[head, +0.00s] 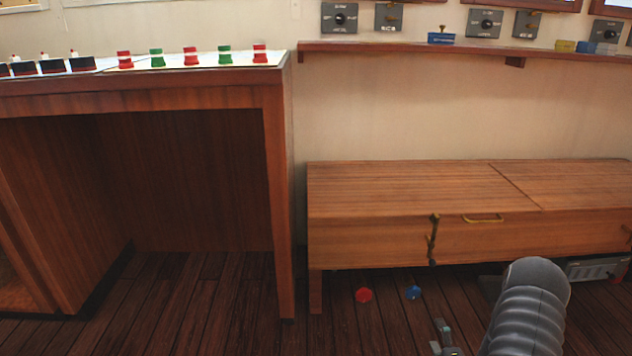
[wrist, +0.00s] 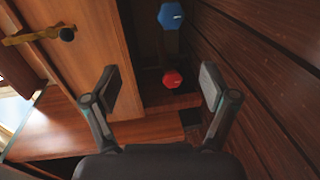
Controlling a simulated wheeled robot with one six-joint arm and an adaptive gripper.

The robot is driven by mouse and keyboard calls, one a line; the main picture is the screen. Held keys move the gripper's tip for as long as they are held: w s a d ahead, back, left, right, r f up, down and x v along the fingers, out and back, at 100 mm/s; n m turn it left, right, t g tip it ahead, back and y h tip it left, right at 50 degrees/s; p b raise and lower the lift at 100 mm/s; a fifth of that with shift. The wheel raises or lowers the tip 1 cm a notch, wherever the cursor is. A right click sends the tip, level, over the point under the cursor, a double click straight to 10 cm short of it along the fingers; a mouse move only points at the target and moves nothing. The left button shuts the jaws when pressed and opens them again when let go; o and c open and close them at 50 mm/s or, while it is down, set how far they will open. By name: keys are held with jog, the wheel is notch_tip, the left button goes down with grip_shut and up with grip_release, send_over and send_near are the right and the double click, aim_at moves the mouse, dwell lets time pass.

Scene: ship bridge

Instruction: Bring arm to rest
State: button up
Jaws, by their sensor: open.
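My gripper (wrist: 158,88) is open and empty in the wrist view, with its two fingers spread wide apart. In the head view its tip (head: 443,340) shows at the bottom edge, left of my grey arm link, in front of the bench. The space between the fingers shows the wooden bench side and the dark floor, with nothing held.
A wooden bench (head: 400,190) with brass fittings stands against the wall. A red piece (head: 364,295) and a blue piece (head: 413,292) lie on the floor by it. A desk (head: 280,130) with several red and green pieces stands left. A shelf (head: 400,49) runs above.

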jog(key=w+a+r+m+g+h+p, duration=0.1)
jog(key=w+a+r+m+g+p, duration=0.15)
jog(key=r, duration=0.95)
jog(key=w+a+r+m+g+h+p, duration=0.1)
jog(key=w+r+m+g, duration=0.15)
jog(key=r, duration=1.05)
jog(key=s+a+r+m+h+p, duration=0.1)
jog(key=s+a+r+m+p, duration=0.25)
jog(key=r, duration=0.55)
jog(key=s+a+r+m+g, duration=0.2)
jog(key=s+a+r+m, duration=0.1)
jog(key=s, duration=0.7)
jog(key=s+a+r+m+g+y+p, duration=0.1)
jog(key=s+a+r+m+g, duration=0.1)
jog(key=s+a+r, duration=0.4)
jog(key=s+a+r+m+g+p, duration=0.1)
jog(key=s+a+r+m, duration=0.3)
jog(key=s, duration=1.2)
notch_tip(320, 180, up, 3)
jog(key=shift+a+r+m+g+y, duration=0.1)
jog(key=shift+a+m+g+y, duration=0.05)
jog(key=shift+m+g+y, duration=0.25)
